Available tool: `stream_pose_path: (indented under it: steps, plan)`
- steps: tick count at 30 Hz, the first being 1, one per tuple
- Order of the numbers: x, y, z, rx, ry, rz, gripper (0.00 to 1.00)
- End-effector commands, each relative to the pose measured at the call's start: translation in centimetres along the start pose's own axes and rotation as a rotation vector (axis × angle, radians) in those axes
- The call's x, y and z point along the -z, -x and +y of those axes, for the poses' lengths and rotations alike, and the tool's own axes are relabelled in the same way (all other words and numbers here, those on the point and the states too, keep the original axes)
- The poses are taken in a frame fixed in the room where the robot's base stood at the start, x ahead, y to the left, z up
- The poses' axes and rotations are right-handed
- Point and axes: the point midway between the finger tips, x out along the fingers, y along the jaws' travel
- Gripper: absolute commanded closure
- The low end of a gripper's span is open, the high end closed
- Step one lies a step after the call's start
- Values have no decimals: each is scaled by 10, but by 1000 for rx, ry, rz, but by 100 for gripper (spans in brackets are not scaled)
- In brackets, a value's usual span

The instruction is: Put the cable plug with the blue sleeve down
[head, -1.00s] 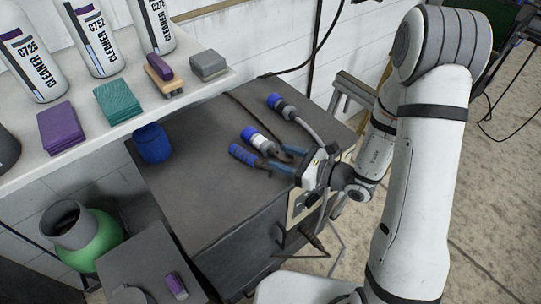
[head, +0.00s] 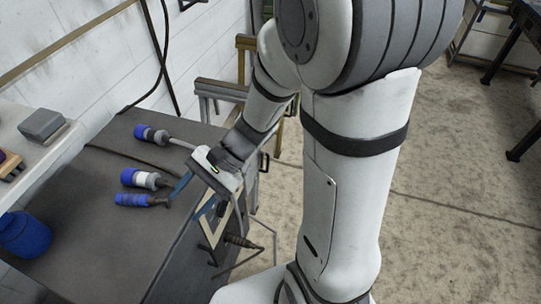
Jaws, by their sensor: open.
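Two cable plugs with blue sleeves lie on the dark bench top (head: 92,235) in the head view. The rear plug (head: 150,133) has a pale cable running right until it passes behind my gripper. The nearer plug (head: 140,178) has a blue end and a white collar. I cannot tell which one the task names. A blue ribbed handle (head: 133,199) lies just in front of the nearer plug. My gripper (head: 183,208) is open, its blue fingers spread above the right part of the bench. It looks empty, close to the right ends of the nearer plug and handle.
A blue container (head: 24,234) stands at the bench's left. A pale shelf (head: 22,150) with a grey block (head: 42,124) juts in at left. A dark cable (head: 130,156) crosses the bench.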

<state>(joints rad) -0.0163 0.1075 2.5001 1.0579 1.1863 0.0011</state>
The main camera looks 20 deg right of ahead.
Motion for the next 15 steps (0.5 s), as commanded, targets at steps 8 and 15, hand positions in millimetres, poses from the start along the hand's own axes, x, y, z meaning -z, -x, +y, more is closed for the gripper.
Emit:
stream_pose_path:
  steps: [8, 15]
  plan:
    - [-7, 56, 41, -295, 363, 298, 50]
    - [-5, 121, 61, -537, 629, 599, 50]
